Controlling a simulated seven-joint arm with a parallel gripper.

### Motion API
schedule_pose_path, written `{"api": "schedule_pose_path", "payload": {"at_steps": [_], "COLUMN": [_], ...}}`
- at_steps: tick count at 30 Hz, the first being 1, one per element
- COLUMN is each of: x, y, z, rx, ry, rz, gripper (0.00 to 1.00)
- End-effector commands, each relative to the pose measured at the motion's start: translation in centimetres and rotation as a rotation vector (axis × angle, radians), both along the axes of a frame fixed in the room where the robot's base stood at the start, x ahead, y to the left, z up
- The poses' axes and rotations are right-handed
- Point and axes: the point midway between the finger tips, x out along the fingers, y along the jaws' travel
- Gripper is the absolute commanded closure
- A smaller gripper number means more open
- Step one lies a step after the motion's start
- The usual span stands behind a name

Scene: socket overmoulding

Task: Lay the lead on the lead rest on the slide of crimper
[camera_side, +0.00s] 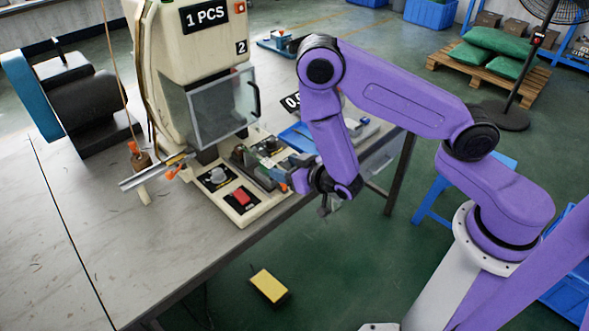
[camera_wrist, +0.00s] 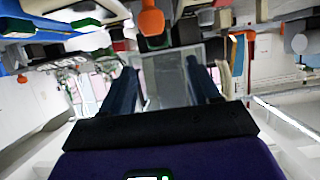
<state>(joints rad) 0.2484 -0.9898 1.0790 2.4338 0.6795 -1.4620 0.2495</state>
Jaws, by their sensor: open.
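The crimper (camera_side: 190,50) is a cream machine with a clear guard on the table. Its low cream base carries a grey knob and a red button (camera_side: 241,196). A small mechanism (camera_side: 264,162), where the slide appears to be, sits on the base's right side. My gripper (camera_side: 284,176) is beside this mechanism, at the table edge, pointing left. In the wrist view my two dark fingers (camera_wrist: 163,88) stand apart with nothing visible between them. An orange-tipped part (camera_wrist: 151,20) shows beyond them. I cannot make out the lead or the lead rest for certain.
A metal trough (camera_side: 152,172) and an orange-topped brown holder (camera_side: 142,160) stand left of the base. A blue tray (camera_side: 298,136) lies behind my gripper. A yellow pedal (camera_side: 268,285) is on the floor. The table's front left (camera_side: 110,245) is clear.

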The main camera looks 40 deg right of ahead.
Motion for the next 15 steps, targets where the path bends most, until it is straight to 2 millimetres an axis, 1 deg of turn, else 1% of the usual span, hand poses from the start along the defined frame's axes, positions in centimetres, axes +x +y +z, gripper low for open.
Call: {"api": "schedule_pose_path", "payload": {"at_steps": [1,6,15], "x": [-0.8,-2.2,-2.7], "y": [0.2,0.1,0.2], "z": [0.2,0.8,1.1], "rx": [0.000,-0.001,0.008], "ry": [0.003,0.002,0.011], "rz": [0.004,0.001,0.003], "gripper": [0.39,0.39,0.39]}}
